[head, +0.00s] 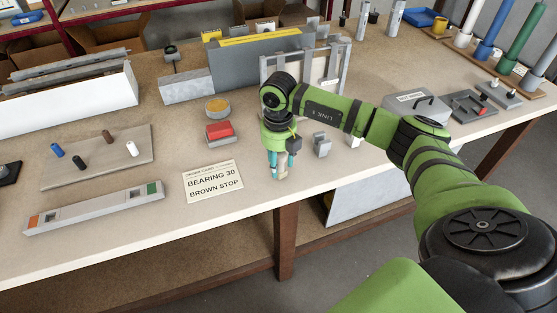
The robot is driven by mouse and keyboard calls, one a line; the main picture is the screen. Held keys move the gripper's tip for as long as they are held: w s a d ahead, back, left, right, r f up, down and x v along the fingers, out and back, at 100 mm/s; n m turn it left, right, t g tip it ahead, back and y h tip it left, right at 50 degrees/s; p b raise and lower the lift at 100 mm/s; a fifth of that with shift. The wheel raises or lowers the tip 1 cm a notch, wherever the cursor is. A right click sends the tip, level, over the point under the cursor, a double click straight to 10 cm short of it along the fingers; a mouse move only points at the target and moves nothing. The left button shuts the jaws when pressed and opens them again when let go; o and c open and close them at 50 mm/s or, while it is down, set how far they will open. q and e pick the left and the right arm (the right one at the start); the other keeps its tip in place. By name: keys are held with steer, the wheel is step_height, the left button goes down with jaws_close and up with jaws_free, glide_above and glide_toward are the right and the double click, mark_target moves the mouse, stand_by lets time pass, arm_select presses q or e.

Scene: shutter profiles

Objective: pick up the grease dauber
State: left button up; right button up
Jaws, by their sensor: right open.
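My right gripper (282,162) points down over the bench near its front edge, right of the printed card. It is open. Slim teal and pale parts show at its fingertips, too small to tell apart; I cannot tell whether a grease dauber is among them. I cannot pick out the grease dauber with certainty anywhere else. A round tin with an amber top (217,106) stands behind and left of the gripper. My left gripper is not in view.
A card reading "BEARING 30 BROWN STOP" (213,182) lies left of the gripper, with a red-topped block (220,132) behind it. A small grey block (321,145) stands close on the right. A grey metal frame (335,72) stands behind. The bench front edge is near.

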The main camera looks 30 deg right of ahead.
steer(key=shift+w+d+f, duration=0.1)
steer(key=shift+w+f, duration=0.1)
steer(key=shift+f, duration=0.45)
steer(key=shift+r, duration=0.1)
jaws_close()
steer(key=shift+r, duration=0.1)
